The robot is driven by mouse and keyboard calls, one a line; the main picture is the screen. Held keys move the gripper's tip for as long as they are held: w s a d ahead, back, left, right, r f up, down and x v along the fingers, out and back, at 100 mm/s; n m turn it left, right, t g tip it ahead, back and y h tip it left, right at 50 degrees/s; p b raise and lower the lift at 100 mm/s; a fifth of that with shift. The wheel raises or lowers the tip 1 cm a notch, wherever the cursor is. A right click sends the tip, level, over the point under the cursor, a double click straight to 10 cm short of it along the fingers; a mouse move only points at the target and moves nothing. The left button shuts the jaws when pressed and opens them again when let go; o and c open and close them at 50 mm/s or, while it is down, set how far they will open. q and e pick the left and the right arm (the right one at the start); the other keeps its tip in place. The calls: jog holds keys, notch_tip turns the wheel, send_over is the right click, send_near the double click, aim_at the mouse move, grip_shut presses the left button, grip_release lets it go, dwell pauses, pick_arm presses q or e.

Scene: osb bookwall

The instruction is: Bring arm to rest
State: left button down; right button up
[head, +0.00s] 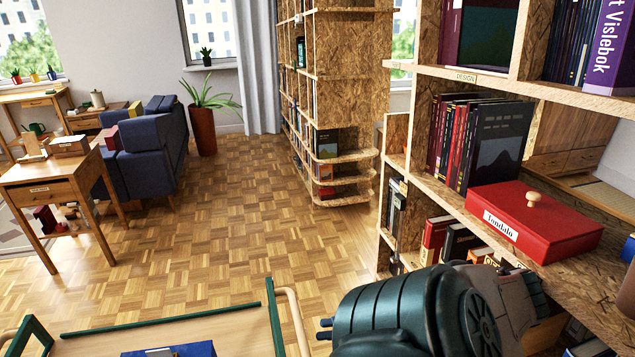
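My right arm comes in at the bottom right, dark green and bulky, in front of the OSB bookshelf (562,92). My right gripper (522,298) shows only in part at the arm's far end, close to the lower shelves. Its fingertips are hidden, so I cannot see whether it is open or holds anything. My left gripper and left arm are not in view.
A red box labelled Tondalo (535,218) sits on a shelf beside upright books (500,140). A green-framed tray (160,325) with a blue item (190,350) is at the bottom left. A desk (50,178) and sofa (150,150) stand beyond open parquet (225,225).

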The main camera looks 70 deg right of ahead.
dwell(0.6)
jog(key=s+a+f+m+g+h+b, duration=0.1)
jog(key=s+f+m+g+h+b, duration=0.15)
jog(key=f+m+h, duration=1.05)
jog(key=s+a+f+m+g+h+b, duration=0.1)
jog(key=s+f+m+g, duration=0.3)
jog(key=f, duration=1.8)
jog(key=s+a+f+m+g, duration=0.4)
jog(key=a+f, duration=0.3)
jog(key=a, duration=0.2)
jog(key=s+a+f+m+g+b, duration=0.1)
jog(key=s+a+f+m+g, duration=0.3)
jog(key=a+f, duration=0.4)
jog(key=shift+s+a+y, duration=0.4)
jog(key=shift+s+a, duration=0.25)
jog(key=shift+s, duration=0.05)
